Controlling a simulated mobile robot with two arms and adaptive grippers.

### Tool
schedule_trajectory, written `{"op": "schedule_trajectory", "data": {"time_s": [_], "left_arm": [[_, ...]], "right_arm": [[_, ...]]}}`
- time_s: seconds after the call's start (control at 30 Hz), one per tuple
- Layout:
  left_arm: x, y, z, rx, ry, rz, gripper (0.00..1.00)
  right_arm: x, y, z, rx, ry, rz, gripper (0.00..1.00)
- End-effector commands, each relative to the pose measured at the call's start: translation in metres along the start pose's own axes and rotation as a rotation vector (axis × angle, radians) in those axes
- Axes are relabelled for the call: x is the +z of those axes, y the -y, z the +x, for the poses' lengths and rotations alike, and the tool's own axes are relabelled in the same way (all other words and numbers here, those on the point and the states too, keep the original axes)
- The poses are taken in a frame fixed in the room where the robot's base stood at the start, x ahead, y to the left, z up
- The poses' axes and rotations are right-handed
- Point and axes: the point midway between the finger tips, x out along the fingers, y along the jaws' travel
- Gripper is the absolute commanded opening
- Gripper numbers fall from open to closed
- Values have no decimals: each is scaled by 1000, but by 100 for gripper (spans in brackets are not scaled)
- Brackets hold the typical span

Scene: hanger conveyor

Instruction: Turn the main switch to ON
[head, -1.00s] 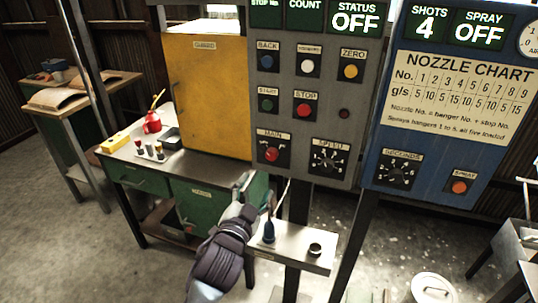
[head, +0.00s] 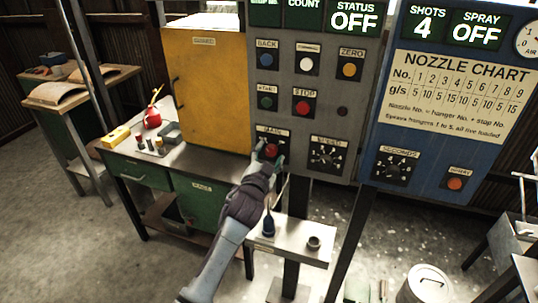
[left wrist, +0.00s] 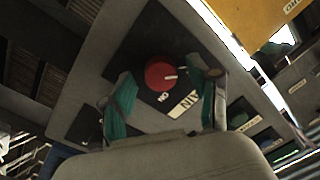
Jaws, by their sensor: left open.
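The main switch is a red knob (head: 271,150) on a black plate at the lower left of the grey control panel (head: 290,185). My left gripper (head: 267,158) is at the switch. Its green-padded fingers (left wrist: 163,100) are open, one on each side of the knob in that view. I cannot tell whether they touch it. My right gripper is in neither view.
The status display (head: 354,20) reads OFF. A speed dial (head: 327,155) sits right of the switch and the stop button (head: 302,108) above. The yellow guard (head: 205,95) stands left.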

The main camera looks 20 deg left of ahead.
Motion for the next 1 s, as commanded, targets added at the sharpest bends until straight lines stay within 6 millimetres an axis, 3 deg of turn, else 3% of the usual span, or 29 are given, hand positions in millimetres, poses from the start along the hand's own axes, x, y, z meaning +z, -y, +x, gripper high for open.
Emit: {"op": "schedule_trajectory", "data": {"time_s": [0.1, 0.47, 0.77, 1.0], "left_arm": [[0, 0, 0, 0, 0, 0, 60], [0, 0, 0, 0, 0, 0, 1], [0, 0, 0, -1, -2, 40, 1], [0, 0, 0, -5, -10, 179, 1]], "right_arm": [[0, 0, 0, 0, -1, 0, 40], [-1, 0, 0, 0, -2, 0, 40], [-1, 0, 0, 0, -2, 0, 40], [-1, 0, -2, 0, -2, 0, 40]]}}
